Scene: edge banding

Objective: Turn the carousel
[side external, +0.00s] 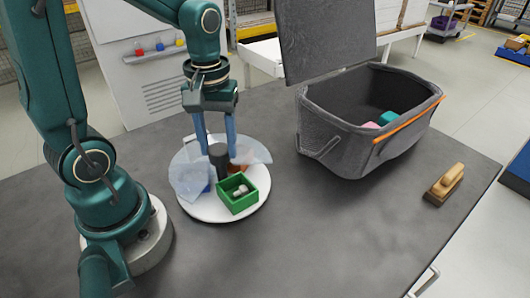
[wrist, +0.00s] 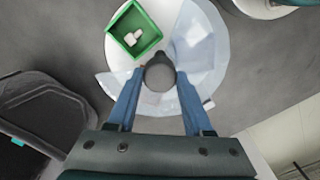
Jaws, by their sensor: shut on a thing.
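The carousel (side external: 208,213) is a round white turntable on the grey table; it also shows in the wrist view (wrist: 118,48). A dark grey upright knob (side external: 219,161) stands at its middle. My gripper (side external: 217,145) reaches down from above, and its two blue fingers are shut on the knob (wrist: 160,72), one on each side. A green open box (side external: 238,197) with small whitish pieces (side external: 240,190) inside sits on the carousel's near side. Translucent pale sheets or bags (side external: 188,180) stand on the left and right. An orange-brown thing and a blue thing show partly through them.
A dark grey bin (side external: 345,150) with its lid raised stands at the right, with pink and teal things inside. A wooden brush (side external: 444,185) lies near the table's right edge. The table in front of the carousel is clear.

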